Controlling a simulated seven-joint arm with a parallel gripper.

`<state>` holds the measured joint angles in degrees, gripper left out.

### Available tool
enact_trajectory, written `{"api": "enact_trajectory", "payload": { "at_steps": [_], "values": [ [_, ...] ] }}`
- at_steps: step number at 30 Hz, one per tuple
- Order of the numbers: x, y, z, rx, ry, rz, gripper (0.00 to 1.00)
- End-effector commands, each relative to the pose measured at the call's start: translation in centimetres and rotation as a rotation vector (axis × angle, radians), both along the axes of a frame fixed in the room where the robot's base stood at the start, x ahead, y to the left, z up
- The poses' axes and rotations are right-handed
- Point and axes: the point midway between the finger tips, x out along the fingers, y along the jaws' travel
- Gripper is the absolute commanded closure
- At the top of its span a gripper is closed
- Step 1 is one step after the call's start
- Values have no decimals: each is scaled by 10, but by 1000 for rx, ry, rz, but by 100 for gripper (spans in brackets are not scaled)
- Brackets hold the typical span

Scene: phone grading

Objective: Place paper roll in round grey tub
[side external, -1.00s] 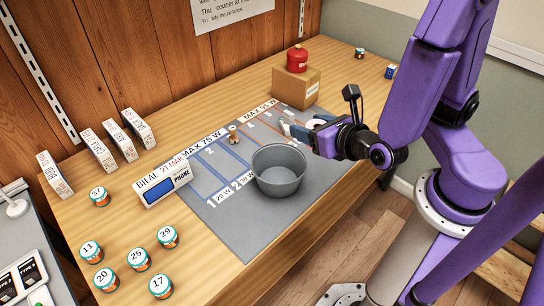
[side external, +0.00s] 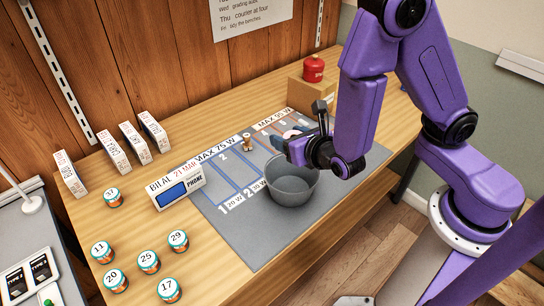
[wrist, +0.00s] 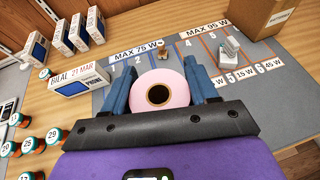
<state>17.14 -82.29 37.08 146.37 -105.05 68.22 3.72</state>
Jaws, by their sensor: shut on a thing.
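A pink paper roll (wrist: 160,77) with a dark core hole is held between the blue fingers of my gripper (wrist: 163,68) in the wrist view. In the side view my gripper (side external: 290,141) mostly hides the roll. The round grey tub (side external: 291,192) stands upright on the grey mat, and its inside looks empty where it shows. My gripper is above the tub's far rim and covers part of it. The tub is not clear to see in the wrist view.
The grey mat (side external: 225,222) has marked lanes. A phone display (side external: 180,188) stands left of the tub, with several numbered jars (side external: 149,262) and white boxes (side external: 154,131) beyond. A small brown item (side external: 247,143) and a pale device (wrist: 229,50) sit on the mat. A carton (side external: 311,93) bears a red canister (side external: 313,69).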

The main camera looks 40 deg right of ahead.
Motion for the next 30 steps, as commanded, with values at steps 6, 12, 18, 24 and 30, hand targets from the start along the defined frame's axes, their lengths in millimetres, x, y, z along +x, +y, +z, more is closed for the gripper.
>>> {"api": "enact_trajectory", "payload": {
  "at_steps": [6,12,18,24,30],
  "values": [
    [12,3,-15,-5,0,-1,73],
    [28,7,-37,-2,0,-2,73],
    [40,11,-51,-1,-1,-1,73],
    [47,13,-65,-3,2,-1,73],
    [47,13,-85,-2,0,0,73]
  ]
}}
